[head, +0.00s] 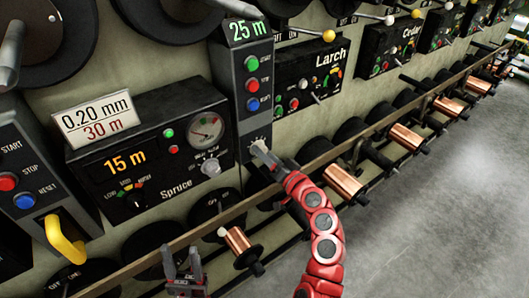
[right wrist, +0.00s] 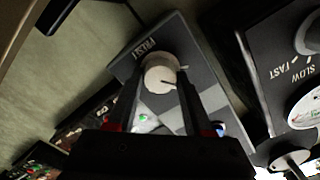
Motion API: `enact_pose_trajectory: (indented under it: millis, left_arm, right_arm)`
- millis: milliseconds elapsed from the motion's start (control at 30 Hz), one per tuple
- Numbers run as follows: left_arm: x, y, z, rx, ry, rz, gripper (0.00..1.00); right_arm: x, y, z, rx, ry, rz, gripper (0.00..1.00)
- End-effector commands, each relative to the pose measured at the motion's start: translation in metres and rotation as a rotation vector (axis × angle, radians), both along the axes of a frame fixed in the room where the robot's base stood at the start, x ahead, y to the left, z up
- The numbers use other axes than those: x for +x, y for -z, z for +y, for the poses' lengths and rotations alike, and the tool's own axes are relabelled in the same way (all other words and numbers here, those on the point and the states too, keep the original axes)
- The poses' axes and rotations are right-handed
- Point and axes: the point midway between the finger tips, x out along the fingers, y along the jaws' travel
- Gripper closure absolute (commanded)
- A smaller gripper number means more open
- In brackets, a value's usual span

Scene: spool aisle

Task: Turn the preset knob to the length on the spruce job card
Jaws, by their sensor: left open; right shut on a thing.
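The spruce job card (head: 97,117) stands on top of the Spruce box (head: 185,118) and reads 0.20 mm and 30 m. The grey preset panel (head: 228,82) right of that box has a green display (head: 245,30) reading 25 m. My right gripper (head: 260,150) is at the panel's lower end, shut on the preset knob. In the right wrist view the pale round preset knob (right wrist: 160,70), with a dark pointer line, sits between the two fingers beside the word PRESET. In the head view the gripper hides much of it. My left gripper (head: 184,268) is open and empty, low in front.
The Spruce box's orange display (head: 125,161) reads 15 m. A yellow handle (head: 65,240) juts out at the left. A rail (head: 330,155) with copper spools (head: 344,181) runs below the boxes to the back right. The grey floor (head: 440,220) at right is clear.

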Motion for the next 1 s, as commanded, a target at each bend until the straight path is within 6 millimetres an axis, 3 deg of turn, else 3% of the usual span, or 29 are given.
enact_pose_trajectory:
  millis: [500, 1000]
  left_arm:
    - [0.0, -0.018, 0.0, 0.0, 0.0, 0.0, 0.5]
    - [0.0, -0.025, 0.0, 0.0, 0.0, 0.0, 0.5]
  right_arm:
    - [0.0, 0.0, -0.001, 0.361, 0.0, 0.264, 1.0]
    - [0.0, 0.002, -0.001, 0.511, 0.0, 0.373, 1.0]
